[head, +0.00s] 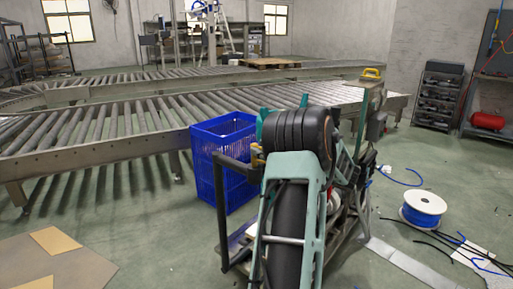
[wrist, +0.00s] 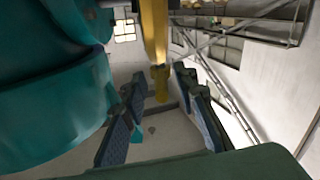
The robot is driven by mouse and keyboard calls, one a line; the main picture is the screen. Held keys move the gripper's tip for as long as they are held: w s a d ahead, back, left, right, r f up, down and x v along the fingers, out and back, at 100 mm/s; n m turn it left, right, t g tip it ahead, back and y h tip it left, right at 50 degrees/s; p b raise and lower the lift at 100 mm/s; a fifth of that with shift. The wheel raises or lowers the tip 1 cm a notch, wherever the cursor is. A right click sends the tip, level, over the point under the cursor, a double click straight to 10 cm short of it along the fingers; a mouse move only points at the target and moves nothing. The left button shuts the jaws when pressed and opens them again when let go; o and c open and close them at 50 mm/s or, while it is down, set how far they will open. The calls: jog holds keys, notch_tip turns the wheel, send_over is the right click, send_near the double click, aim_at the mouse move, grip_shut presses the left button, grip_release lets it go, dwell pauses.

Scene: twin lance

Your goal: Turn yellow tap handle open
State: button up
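In the wrist view a long yellow bar (wrist: 154,32) comes down from the top, ending in a darker yellow part (wrist: 160,78). It looks like the tap handle, but I cannot be sure. My gripper (wrist: 162,92) is open, with blue-grey finger pads on both sides. The yellow end shows in the gap between the fingers, and I see no contact. In the head view a yellow piece (head: 372,73) sits on top of an upright post, and a small yellow bit (head: 257,152) shows left of my arm. My arm hides the gripper there.
A blue crate (head: 222,165) stands on the floor left of my arm. Roller conveyors (head: 110,130) run behind it. A white cable spool (head: 422,208) and loose cables lie on the floor at right. A dark shelf unit (head: 438,95) stands by the wall.

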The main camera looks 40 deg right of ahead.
jog(key=s, duration=0.6)
jog(key=s+d, duration=0.1)
jog(key=s, duration=0.2)
jog(key=shift+w, duration=0.1)
